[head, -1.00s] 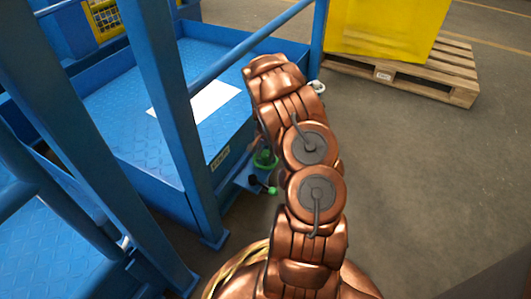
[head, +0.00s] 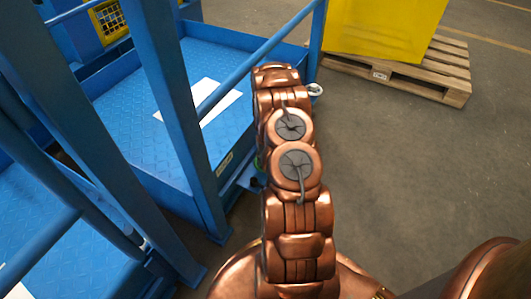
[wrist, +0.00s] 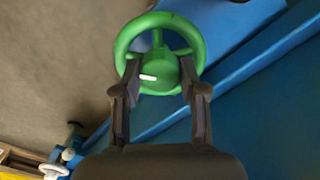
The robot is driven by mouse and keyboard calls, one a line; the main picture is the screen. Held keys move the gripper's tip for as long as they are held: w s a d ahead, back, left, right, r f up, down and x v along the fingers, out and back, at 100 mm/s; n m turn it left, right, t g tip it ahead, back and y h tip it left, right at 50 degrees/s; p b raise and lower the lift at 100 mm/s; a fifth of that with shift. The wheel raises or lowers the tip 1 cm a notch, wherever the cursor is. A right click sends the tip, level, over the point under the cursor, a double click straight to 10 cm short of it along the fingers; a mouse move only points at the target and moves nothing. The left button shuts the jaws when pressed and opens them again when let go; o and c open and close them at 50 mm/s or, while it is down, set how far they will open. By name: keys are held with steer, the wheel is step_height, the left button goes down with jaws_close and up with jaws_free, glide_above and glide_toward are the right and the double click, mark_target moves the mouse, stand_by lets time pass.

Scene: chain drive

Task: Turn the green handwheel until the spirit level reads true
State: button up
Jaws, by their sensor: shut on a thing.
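The green handwheel (wrist: 160,50) fills the upper middle of the wrist view, with a round hub, spokes and a white mark on the hub. My gripper (wrist: 160,72) is shut on the handwheel, one dark finger on each side of the hub, inside the rim. In the head view my copper arm hides the gripper and nearly all of the wheel; only a green sliver (head: 259,163) shows at the arm's left edge. I cannot make out the spirit level in either view.
A blue platform (head: 165,140) with posts and a rail (head: 265,50) stands left of my arm. A white wheel (head: 315,90) shows beyond the arm. A yellow container (head: 385,25) sits on a wooden pallet (head: 430,75) at the back right. Grey floor at right is clear.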

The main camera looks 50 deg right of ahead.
steer(key=shift+r+n+p, duration=0.1)
steer(key=shift+n+p, duration=0.65)
steer(key=shift+n, duration=0.35)
steer(key=o, duration=1.1)
steer(key=shift+o, duration=0.2)
step_height(320, 180, up, 12)
steer(key=shift+a, duration=0.1)
stand_by(0.3)
